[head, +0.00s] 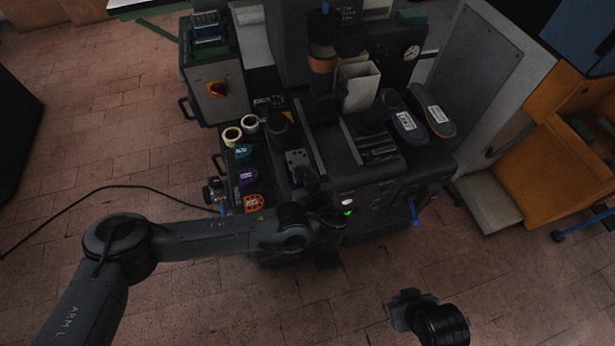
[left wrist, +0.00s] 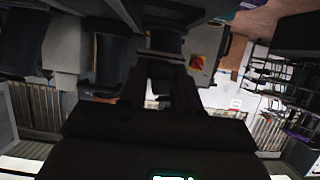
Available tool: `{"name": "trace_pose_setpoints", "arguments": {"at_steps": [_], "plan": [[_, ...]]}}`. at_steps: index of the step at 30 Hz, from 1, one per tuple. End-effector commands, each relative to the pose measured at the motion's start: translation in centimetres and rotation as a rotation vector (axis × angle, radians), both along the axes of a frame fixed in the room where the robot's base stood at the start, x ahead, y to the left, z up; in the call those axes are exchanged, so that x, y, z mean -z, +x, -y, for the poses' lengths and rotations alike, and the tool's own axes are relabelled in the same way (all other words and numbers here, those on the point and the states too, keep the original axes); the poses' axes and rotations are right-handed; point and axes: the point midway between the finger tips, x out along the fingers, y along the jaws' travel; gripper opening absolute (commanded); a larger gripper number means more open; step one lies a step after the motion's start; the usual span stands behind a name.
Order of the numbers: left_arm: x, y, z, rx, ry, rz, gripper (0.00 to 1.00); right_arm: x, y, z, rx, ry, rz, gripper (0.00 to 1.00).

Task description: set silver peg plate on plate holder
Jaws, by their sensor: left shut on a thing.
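A small grey plate with dark dots, the silver peg plate (head: 297,158), shows at the front of the press in the head view. My left gripper (head: 308,182) is at its lower edge and shut on it. In the left wrist view, my left gripper's dark fingers (left wrist: 165,78) close on a thin edge. The plate's face is hidden there. I cannot make out the plate holder for certain among the dark parts of the press. My right gripper (head: 405,304) is low at the bottom right, clear of the press; its jaws are too dark to read.
The press (head: 290,60) fills the centre. Two shoe soles (head: 405,122) lie on the right, beside a dark slotted rack (head: 376,148). An orange cabinet (head: 525,165) stands far right. The brick floor in front is open.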

Motion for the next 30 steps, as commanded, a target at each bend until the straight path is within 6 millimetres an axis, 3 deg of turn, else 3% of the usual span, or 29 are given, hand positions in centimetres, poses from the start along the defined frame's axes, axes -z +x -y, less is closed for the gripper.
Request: {"name": "trace_pose_setpoints", "arguments": {"at_steps": [18,30], "plan": [[4.2,0.0,0.1,0.001,-0.002,0.000,0.00,2.2,0.0,0.1,-0.001,-0.002,0.002,0.00],[4.4,0.0,0.0,0.001,-0.001,0.001,0.00,2.9,0.0,-0.1,0.004,0.005,0.000,0.00]]}}
